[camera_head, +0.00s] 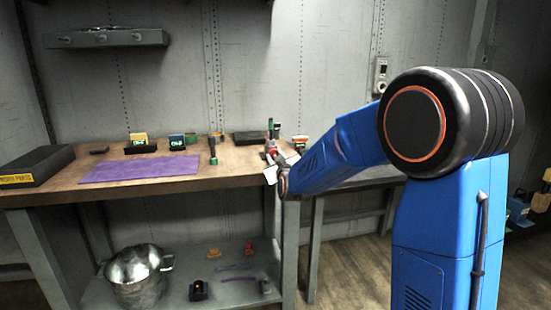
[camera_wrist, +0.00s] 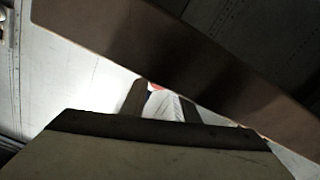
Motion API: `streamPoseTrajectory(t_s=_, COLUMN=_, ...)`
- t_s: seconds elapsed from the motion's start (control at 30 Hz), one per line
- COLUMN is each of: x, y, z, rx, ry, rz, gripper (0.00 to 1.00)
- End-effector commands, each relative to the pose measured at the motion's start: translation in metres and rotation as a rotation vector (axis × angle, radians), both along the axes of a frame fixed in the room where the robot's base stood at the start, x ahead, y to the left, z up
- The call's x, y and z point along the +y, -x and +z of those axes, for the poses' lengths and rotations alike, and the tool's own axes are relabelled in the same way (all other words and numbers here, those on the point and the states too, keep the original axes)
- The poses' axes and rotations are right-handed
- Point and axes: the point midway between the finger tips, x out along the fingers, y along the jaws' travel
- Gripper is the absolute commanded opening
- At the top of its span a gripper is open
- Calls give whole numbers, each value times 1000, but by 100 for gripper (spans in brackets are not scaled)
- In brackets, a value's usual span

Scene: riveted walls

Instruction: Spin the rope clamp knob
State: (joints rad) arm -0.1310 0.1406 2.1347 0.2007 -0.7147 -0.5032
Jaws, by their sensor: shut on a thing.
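My gripper (camera_head: 271,154) is at the right end of the wooden workbench, at its front edge. It is shut on a small red part, which I take to be the rope clamp knob (camera_head: 270,147); the arm and fingers hide most of it. In the wrist view two dark fingers (camera_wrist: 164,106) stand on either side of a pale thing, with a spot of red (camera_wrist: 157,87) at its far end. The rest of the clamp and any rope cannot be made out.
The workbench (camera_head: 60,187) holds a purple mat (camera_head: 140,168), a dark parts tray (camera_head: 37,165), small boxes and a dark green upright tool (camera_head: 213,150). A green item (camera_head: 273,130) stands just behind my gripper. A metal pot (camera_head: 137,268) sits on the lower shelf.

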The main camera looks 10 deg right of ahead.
Motion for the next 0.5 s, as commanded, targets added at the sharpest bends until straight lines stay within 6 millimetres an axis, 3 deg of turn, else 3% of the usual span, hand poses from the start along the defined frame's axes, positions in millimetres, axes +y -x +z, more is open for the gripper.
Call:
streamPoseTrajectory(t_s=0.43, x=0, y=0, z=-1, rx=1, ry=12, rz=1, gripper=5)
streamPoseTrajectory(t_s=0.47, x=0, y=0, z=-1, rx=1, ry=12, rz=1, gripper=35)
streamPoseTrajectory(t_s=0.5, x=0, y=0, z=-1, rx=1, ry=12, rz=1, gripper=44)
